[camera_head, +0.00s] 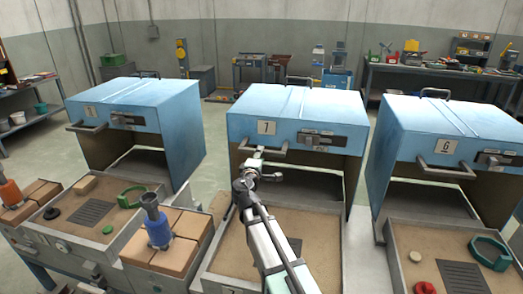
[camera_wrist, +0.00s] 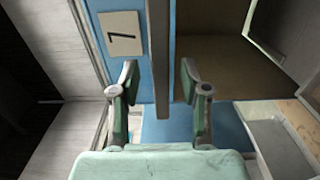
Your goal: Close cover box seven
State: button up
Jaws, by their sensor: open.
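The blue cover of box seven (camera_head: 295,105), with a "7" plate (camera_head: 267,128), is raised at the centre of the head view. Its front opening is visible above the sandy tray (camera_head: 228,262). A grey bar handle (camera_head: 279,152) runs along the cover's lower front edge. My gripper (camera_head: 257,155) is at this handle. In the wrist view, my gripper (camera_wrist: 158,78) is open, with the handle bar (camera_wrist: 160,50) between its fingers in the picture. Whether either finger touches the bar, I cannot tell. The number plate (camera_wrist: 122,36) shows left of the bar. My arm hides part of the tray.
Another raised blue cover (camera_head: 135,110) stands left, and the raised cover of box six (camera_head: 450,130) stands right. Workbenches line the back wall. Floor shows between the boxes.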

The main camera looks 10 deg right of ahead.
jog(key=shift+p+x, duration=0.3)
jog(key=shift+x, duration=1.4)
grip_shut()
